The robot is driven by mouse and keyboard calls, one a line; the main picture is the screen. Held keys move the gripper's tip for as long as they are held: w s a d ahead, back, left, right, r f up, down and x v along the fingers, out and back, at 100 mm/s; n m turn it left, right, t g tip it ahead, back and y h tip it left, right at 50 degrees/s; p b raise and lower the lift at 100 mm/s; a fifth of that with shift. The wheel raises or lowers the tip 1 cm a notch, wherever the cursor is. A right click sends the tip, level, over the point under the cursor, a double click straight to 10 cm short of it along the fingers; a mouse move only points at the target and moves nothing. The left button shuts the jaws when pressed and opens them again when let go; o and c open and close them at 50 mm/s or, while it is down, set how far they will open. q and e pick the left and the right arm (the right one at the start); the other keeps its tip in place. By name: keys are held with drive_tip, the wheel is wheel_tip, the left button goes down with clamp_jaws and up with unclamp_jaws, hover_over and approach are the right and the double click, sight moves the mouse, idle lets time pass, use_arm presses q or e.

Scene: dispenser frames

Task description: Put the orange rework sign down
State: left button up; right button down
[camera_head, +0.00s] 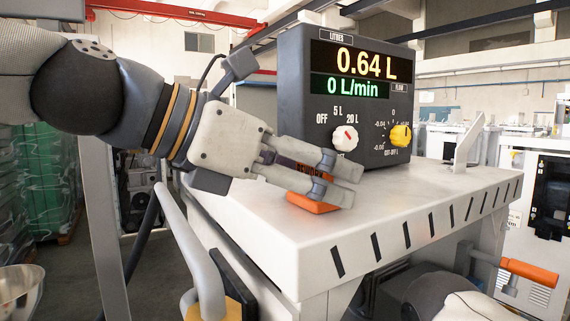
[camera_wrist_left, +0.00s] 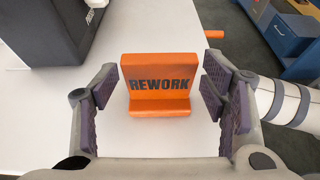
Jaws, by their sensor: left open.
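The orange rework sign (camera_head: 312,205) stands on the white top of the dispenser frame (camera_head: 420,205). In the left wrist view the sign (camera_wrist_left: 160,72) is upright, its dark REWORK lettering facing the camera, with a foot along its lower front. My left gripper (camera_head: 349,184) is open around the sign. In the wrist view its fingers are on both sides of the sign, with white surface showing in the gaps. In the head view the fingers hide most of the sign.
A dark display unit (camera_head: 345,95) reading 0.64 L, with a red-and-white knob and a yellow knob, stands just behind the gripper. The top is clear to the right, along its slotted front edge. An orange handle (camera_head: 530,271) sticks out at the lower right.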

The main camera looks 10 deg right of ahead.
use_arm(q)
drive_tip(key=v, duration=1.2)
drive_tip(key=shift+d, duration=0.1)
